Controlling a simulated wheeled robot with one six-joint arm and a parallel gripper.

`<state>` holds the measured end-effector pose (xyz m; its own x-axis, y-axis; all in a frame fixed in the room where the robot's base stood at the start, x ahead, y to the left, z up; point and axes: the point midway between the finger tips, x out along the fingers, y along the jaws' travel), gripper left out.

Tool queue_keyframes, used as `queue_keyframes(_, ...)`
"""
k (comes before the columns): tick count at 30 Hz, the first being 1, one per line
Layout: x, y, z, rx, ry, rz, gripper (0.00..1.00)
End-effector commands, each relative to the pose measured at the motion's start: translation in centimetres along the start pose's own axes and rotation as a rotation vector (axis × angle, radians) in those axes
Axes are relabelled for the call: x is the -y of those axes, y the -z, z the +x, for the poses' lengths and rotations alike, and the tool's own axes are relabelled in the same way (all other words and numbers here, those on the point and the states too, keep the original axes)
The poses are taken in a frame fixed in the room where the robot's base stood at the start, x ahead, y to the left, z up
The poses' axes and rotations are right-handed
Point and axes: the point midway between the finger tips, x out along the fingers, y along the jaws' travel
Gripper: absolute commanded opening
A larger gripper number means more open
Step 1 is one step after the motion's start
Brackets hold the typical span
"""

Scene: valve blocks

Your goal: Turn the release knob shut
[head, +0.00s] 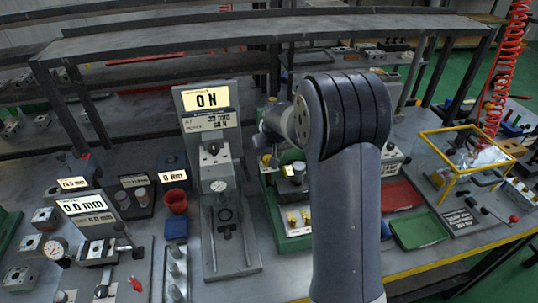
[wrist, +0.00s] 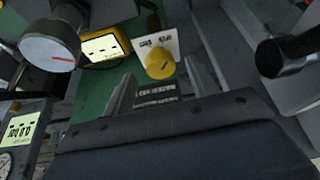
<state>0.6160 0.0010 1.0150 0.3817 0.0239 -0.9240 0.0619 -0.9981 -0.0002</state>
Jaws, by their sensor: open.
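A round yellow knob (wrist: 160,64) with a short dark mark on its face shows in the wrist view, in front of a white label plate (wrist: 167,44) with dark print. I take it for the release knob; whether it stands open or shut I cannot tell. My gripper (wrist: 158,79) is open, its two grey fingers pointing towards the knob, one to each side of it in the picture. Nothing is between the fingers that I can see as held, and contact with the knob is not visible. In the head view my arm hides the gripper and the knob.
In the wrist view, a grey round part (wrist: 50,45) with a red line and a yellow-framed display (wrist: 105,47) lie left of the knob. A dark cylinder (wrist: 288,52) juts in at right. In the head view, a press stand (head: 228,245) stands left of my arm, a green tray (head: 420,230) right.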

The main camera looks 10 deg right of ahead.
Motion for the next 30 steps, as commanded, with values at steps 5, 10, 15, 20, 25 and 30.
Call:
queue_keyframes(5,0.0,0.0,1.4,0.001,0.000,0.000,0.55)
queue_keyframes(10,0.0,0.0,1.8,0.000,0.000,0.000,0.55)
queue_keyframes(15,0.0,0.0,1.8,0.000,0.000,0.000,0.55)
queue_keyframes(20,0.0,0.0,1.8,0.000,0.000,0.000,0.42)
queue_keyframes(25,0.0,0.0,1.7,0.000,0.000,0.000,0.28)
queue_keyframes(30,0.0,0.0,1.7,0.000,0.000,0.000,0.15)
